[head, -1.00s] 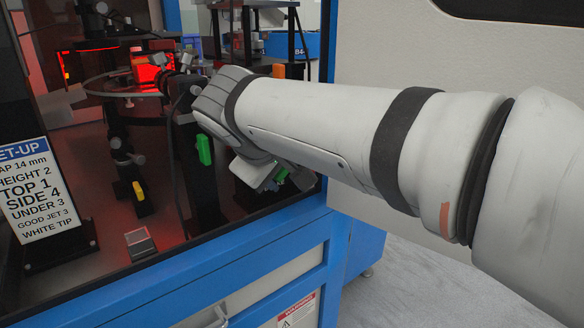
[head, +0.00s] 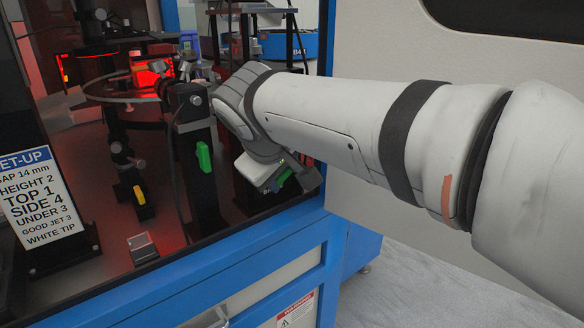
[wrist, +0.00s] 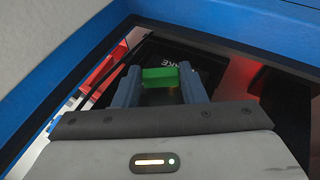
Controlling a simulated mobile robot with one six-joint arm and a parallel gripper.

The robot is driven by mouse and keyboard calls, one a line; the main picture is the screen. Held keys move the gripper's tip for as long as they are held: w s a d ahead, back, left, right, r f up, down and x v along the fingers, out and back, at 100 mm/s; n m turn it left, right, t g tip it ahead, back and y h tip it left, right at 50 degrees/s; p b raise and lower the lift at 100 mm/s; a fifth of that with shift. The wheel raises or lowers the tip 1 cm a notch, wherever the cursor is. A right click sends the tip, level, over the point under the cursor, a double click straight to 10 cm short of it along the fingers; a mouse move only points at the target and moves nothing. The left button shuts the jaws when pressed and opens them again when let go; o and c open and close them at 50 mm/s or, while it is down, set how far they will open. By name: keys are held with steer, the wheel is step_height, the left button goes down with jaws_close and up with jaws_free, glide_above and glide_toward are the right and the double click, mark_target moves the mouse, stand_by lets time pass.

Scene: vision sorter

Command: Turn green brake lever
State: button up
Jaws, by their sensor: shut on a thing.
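The green brake lever (wrist: 160,77) shows in the wrist view as a bright green bar. It lies between the two blue-grey fingers of my gripper (wrist: 158,72), which are shut on it. Behind it is a dark panel with white lettering (wrist: 182,57), partly hidden, ending in "KE". In the head view, my gripper (head: 276,184) is low at the right side of the machine opening. A green piece (head: 284,178) shows there, partly covered by my gripper and wrist.
Another green handle (head: 204,156) hangs on a black post left of my wrist. A yellow handle (head: 139,195) and a white set-up sign (head: 42,200) stand farther left. The blue machine frame (head: 250,250) runs below my gripper. A pale wall or cabinet (head: 380,60) stands at right.

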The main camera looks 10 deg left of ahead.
steer(key=o, duration=1)
steer(key=shift+s+r, duration=0.1)
steer(key=p+v, duration=0.1)
steer(key=v, duration=0.6)
steer(key=shift+s+r+p, duration=0.2)
steer(key=shift+p, duration=0.15)
